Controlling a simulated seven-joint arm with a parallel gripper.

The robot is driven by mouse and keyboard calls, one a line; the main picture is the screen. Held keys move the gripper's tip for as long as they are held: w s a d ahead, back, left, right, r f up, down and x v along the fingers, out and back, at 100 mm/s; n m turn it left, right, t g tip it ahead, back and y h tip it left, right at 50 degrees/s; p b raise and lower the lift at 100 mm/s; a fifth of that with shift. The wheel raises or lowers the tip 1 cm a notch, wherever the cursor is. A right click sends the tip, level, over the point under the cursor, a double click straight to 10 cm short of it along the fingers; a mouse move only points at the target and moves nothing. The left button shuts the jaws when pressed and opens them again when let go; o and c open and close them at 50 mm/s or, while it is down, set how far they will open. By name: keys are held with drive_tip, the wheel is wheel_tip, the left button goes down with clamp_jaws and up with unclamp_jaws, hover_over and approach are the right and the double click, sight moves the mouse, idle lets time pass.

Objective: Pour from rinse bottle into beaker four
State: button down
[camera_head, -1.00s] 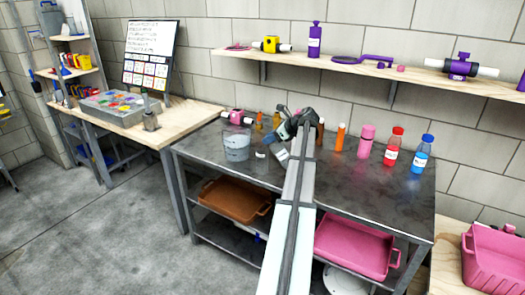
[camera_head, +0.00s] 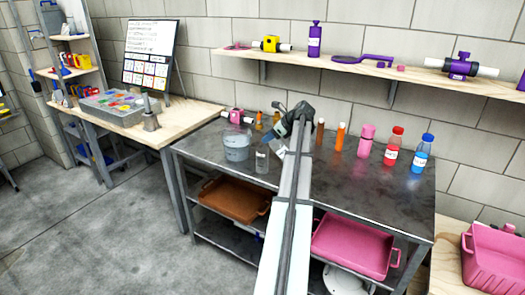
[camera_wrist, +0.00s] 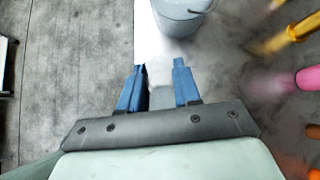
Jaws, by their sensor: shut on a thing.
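My gripper (camera_head: 274,141) is above the left part of the steel table, with its blue fingers pointing down-left. In the wrist view my gripper (camera_wrist: 158,80) is shut on a pale grey thing, blurred between the fingers. In the head view a clear, grey bottle-like container (camera_head: 262,159) with a white label is upright at the fingertips; it appears to be the held rinse bottle. A grey bucket-like vessel (camera_head: 237,147) stands just left of it and also shows in the wrist view (camera_wrist: 180,18), apart from the fingers. No vessel is readable as beaker four.
On the steel table (camera_head: 330,185) stand an orange tube (camera_head: 340,136), a pink bottle (camera_head: 366,140), a red bottle (camera_head: 394,147) and a blue bottle (camera_head: 422,154) to the right. A pink clamp-like part (camera_head: 237,116) lies behind the bucket. The table's front right is clear.

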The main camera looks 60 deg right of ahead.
drive_tip(key=shift+r, duration=0.1)
drive_tip(key=shift+f+g, duration=0.65)
drive_tip(key=shift+g, duration=0.35)
idle(0.5)
drive_tip(key=shift+w+r+g+h+p, duration=0.15)
drive_tip(key=shift+g+p, duration=0.25)
drive_tip(key=shift+g, duration=0.45)
drive_tip(key=shift+w+r+g+h+p, duration=0.1)
drive_tip(key=shift+g+h+p, duration=0.2)
drive_tip(key=shift+g, duration=0.55)
idle(1.0)
drive_tip(key=shift+w+f+g, duration=0.45)
drive_tip(key=shift+f+g, duration=0.3)
drive_tip(key=shift+g, duration=0.15)
idle(1.0)
drive_tip(key=shift+w+a+n+g+h, duration=0.1)
drive_tip(key=shift+n+g+h, duration=0.2)
drive_tip(key=shift+g, duration=0.3)
idle(1.2)
